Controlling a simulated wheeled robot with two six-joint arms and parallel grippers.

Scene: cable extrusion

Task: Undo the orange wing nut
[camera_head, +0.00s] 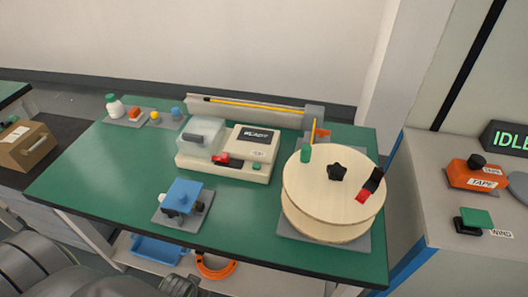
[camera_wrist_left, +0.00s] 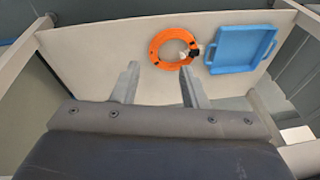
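No part is clearly recognisable as a wing nut at this size. A small orange piece (camera_head: 322,134) sits by the grey block behind the wooden spool (camera_head: 310,192); its shape is too small to tell. The spool carries a black star-shaped knob (camera_head: 337,172) at its centre and a red and black handle (camera_head: 370,186). My left gripper (camera_wrist_left: 159,78) shows in the left wrist view with its fingers apart and nothing between them. It is low in front of the table, facing the lower shelf. My right gripper is not in view.
The green table (camera_head: 110,180) holds a white machine (camera_head: 255,170) reading READY and a blue clamp-like device (camera_head: 184,194). An orange coil (camera_wrist_left: 172,47) and a blue tray (camera_wrist_left: 240,50) lie on the shelf below. A side cabinet holds an orange tape unit (camera_head: 474,175).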

